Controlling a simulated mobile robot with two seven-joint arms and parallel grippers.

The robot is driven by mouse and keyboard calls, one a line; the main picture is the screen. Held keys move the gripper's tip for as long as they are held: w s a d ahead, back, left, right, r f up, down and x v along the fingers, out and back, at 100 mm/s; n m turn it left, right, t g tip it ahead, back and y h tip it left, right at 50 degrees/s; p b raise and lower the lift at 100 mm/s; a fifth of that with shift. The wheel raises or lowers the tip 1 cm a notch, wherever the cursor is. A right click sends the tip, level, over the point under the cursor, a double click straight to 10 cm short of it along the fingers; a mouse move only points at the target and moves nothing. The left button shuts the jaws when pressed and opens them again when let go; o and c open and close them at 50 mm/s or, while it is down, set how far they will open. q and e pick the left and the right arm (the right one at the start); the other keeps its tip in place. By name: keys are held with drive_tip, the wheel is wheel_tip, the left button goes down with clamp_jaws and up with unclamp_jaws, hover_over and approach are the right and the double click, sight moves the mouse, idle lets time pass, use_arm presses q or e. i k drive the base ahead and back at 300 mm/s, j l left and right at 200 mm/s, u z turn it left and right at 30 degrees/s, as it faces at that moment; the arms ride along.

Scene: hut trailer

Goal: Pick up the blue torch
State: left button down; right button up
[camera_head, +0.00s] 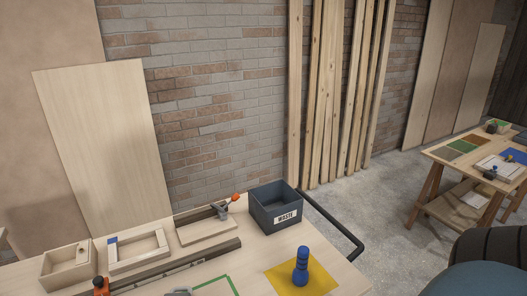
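The blue torch (301,267) stands upright on a yellow mat (320,279) near the front right of the wooden worktable (345,275). Nothing touches it that I can see. Neither of my grippers shows in the head view.
A dark waste box (276,207) stands behind the torch. A dark handle rail (335,226) curves at the table's right end. Wooden trays (68,267), a frame and a clamp (224,209) fill the left and back. A second table (470,159) stands far right.

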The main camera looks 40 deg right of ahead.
sight(301, 274)
drive_tip(key=z, duration=1.7)
